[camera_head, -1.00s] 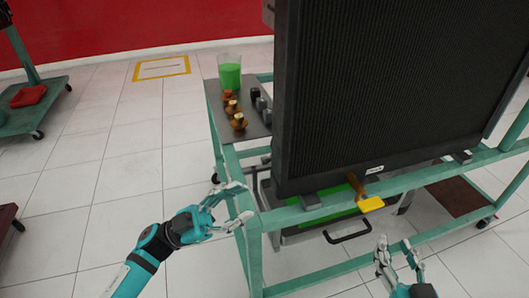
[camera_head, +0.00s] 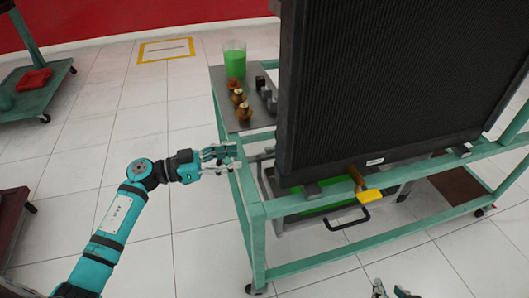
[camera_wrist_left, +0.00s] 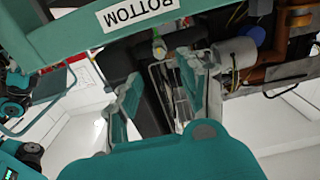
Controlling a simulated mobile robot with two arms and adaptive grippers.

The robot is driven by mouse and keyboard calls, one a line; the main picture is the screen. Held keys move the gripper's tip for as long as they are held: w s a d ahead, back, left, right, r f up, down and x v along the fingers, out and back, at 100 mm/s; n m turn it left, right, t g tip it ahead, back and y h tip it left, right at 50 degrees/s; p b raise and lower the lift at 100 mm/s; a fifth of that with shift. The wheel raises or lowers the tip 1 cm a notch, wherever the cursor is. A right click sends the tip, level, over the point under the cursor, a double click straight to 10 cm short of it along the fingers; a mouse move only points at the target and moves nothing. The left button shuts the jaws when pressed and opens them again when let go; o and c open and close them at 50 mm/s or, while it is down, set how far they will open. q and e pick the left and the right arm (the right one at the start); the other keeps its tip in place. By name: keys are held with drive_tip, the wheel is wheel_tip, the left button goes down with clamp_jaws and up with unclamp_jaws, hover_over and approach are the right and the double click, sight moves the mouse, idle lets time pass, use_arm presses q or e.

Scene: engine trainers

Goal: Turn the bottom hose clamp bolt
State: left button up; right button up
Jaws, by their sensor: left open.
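My left gripper (camera_head: 225,157) reaches the left side of the green cart frame in the head view. In the left wrist view its two fingers are apart (camera_wrist_left: 165,98), and a black hose-like part (camera_wrist_left: 150,108) shows behind and between them. A small pale and yellowish piece (camera_wrist_left: 158,46) sits just beyond the fingers; I cannot tell whether it is the clamp bolt. An upside-down label reading BOTTOM (camera_wrist_left: 140,12) is on the green rail above. My right gripper (camera_head: 392,289) shows only its fingertips at the bottom edge, apart and empty.
A side shelf (camera_head: 226,112) holds a beaker of green liquid (camera_head: 235,60) and brass fittings (camera_head: 240,103). Bare floor lies left of the cart.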

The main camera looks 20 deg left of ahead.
sight(266, 150)
use_arm(q)
drive_tip(key=b+x, duration=0.1)
drive_tip(key=x, duration=0.7)
drive_tip(key=shift+w+d, duration=0.4)
drive_tip(key=shift+d, duration=0.1)
use_arm(e)
drive_tip(key=w+a+r+t+y, duration=0.1)
drive_tip(key=w+a+r+t, duration=0.1)
drive_tip(key=w+r+t, duration=0.2)
wheel_tip(266, 150, up, 2)
drive_tip(key=shift+w+a+r+t, duration=0.15)
drive_tip(key=shift+w+t, duration=0.25)
drive_tip(key=shift+w, duration=0.25)
use_arm(q)
clamp_jaws()
